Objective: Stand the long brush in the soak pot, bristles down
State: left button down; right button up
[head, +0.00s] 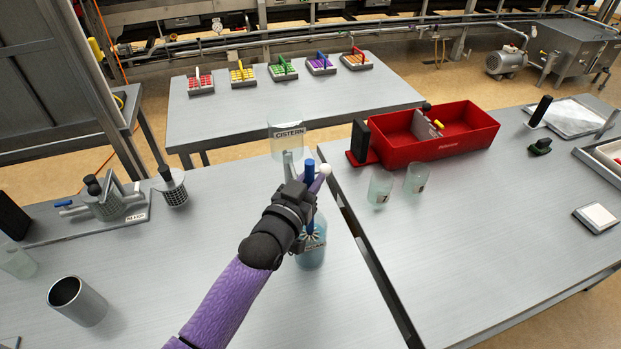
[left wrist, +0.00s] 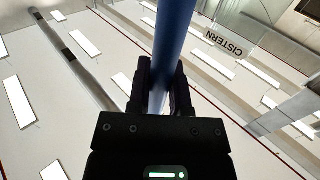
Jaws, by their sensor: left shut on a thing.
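My left gripper (head: 306,192) is shut on the blue handle of the long brush (head: 310,170), which stands about upright. In the left wrist view the blue handle (left wrist: 172,45) runs up between the fingers. My gripper hides part of the pot's top. My right gripper is not in view.
A clear cistern (head: 289,133) stands behind my gripper, also showing in the left wrist view (left wrist: 228,45). A metal cup (head: 77,300) and a perforated cylinder (head: 173,187) stand left. A red bin (head: 450,135) and two clear cups (head: 380,187) stand right, across a gap.

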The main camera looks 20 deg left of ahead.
pick_arm(q)
jog(key=shift+f+b, duration=0.55)
jog(key=shift+f, duration=0.15)
jog(key=shift+c, duration=2.3)
grip_release()
jog(key=s+a, duration=0.1)
jog(key=s, duration=0.8)
jog(key=shift+s+a+f+p, duration=0.15)
jog(key=shift+s+a+p, duration=0.2)
jog(key=shift+s+a, duration=0.05)
